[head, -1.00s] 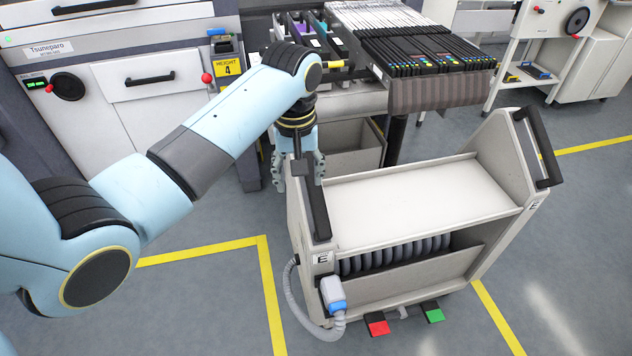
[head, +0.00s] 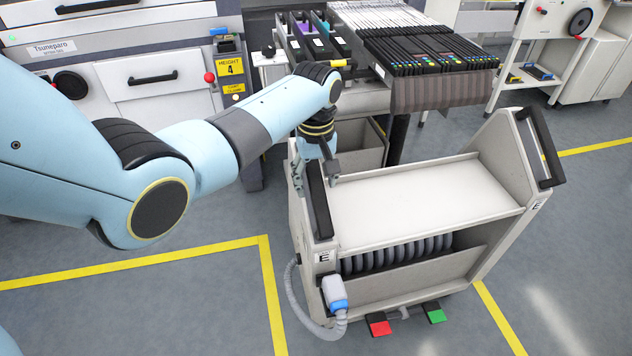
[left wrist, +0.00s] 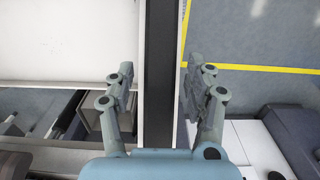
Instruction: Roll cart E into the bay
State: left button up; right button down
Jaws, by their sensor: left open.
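Cart E (head: 430,205) is a pale trolley with a bare top shelf, labels marked E and a black bar handle at each end. Its left handle (head: 319,208) also shows in the left wrist view (left wrist: 159,60). My left gripper (head: 315,176) is open at the far part of that handle. In the left wrist view my left gripper (left wrist: 162,80) has one finger on each side of the handle, with gaps showing. The cart's red pedal (head: 379,328) and green pedal (head: 435,316) are at its near foot. My right gripper is out of view.
Yellow floor lines (head: 268,275) run left of the cart, and another line (head: 497,315) runs right of it. Behind stand a feeder table (head: 440,80) with dark strips, and a machine (head: 145,85) with a HEIGHT 4 sign. Grey floor is clear at right.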

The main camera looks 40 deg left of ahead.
pick_arm(q)
jog(key=shift+f, duration=0.2)
grip_shut()
dwell(0.3)
